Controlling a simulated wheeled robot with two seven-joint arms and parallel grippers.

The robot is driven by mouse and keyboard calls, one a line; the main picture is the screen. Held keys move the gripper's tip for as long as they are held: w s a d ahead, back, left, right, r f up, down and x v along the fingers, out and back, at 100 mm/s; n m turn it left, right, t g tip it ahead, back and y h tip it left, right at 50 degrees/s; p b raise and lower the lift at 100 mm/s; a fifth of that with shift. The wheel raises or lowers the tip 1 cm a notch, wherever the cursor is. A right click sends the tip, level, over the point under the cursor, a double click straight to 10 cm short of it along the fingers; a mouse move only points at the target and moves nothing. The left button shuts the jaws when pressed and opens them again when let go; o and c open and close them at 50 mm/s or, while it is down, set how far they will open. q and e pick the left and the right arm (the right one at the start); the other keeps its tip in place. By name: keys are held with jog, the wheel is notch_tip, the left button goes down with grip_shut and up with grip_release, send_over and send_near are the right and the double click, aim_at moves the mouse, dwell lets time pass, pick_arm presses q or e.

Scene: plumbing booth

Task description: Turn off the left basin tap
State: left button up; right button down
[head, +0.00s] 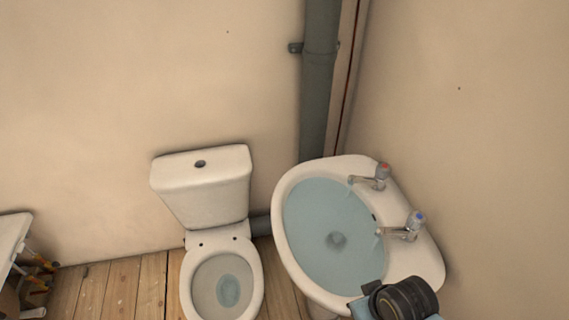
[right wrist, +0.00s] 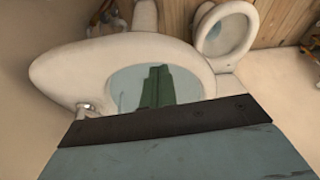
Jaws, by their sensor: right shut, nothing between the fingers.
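The basin (head: 287,235) stands against the right wall, with pale blue water in its bowl. The left tap (head: 382,175) has a red-marked top and is the farther of two. The nearer tap (head: 409,228) has a blue mark. Faint pale streaks show under both spouts; I cannot tell if water runs. My right wrist shows at the bottom right in the head view, close to the blue-marked tap; its fingers are hidden there. In the right wrist view my right gripper (right wrist: 156,72) is shut and empty over the bowl. One chrome tap (right wrist: 85,108) is partly visible left of it. My left gripper is out of view.
A white toilet (head: 205,190) stands left of the basin. A grey-green pipe (head: 317,85) runs up the corner behind it. A white table edge (head: 12,238) is at the far left. Bare floorboards (head: 120,290) lie between table and toilet.

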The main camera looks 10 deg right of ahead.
jog(key=w+d, duration=0.1)
jog(key=w, duration=1)
jog(key=m+t+h, duration=0.2)
jog(key=m+h, duration=0.1)
jog(key=m, duration=0.4)
send_near(387, 177)
notch_tip(387, 177, up, 3)
jog(key=w+d, duration=0.1)
jog(key=w, duration=0.1)
notch_tip(387, 177, down, 7)
jog(key=b, duration=0.5)
jog(key=shift+b, duration=0.4)
jog(key=shift+w+f, duration=0.1)
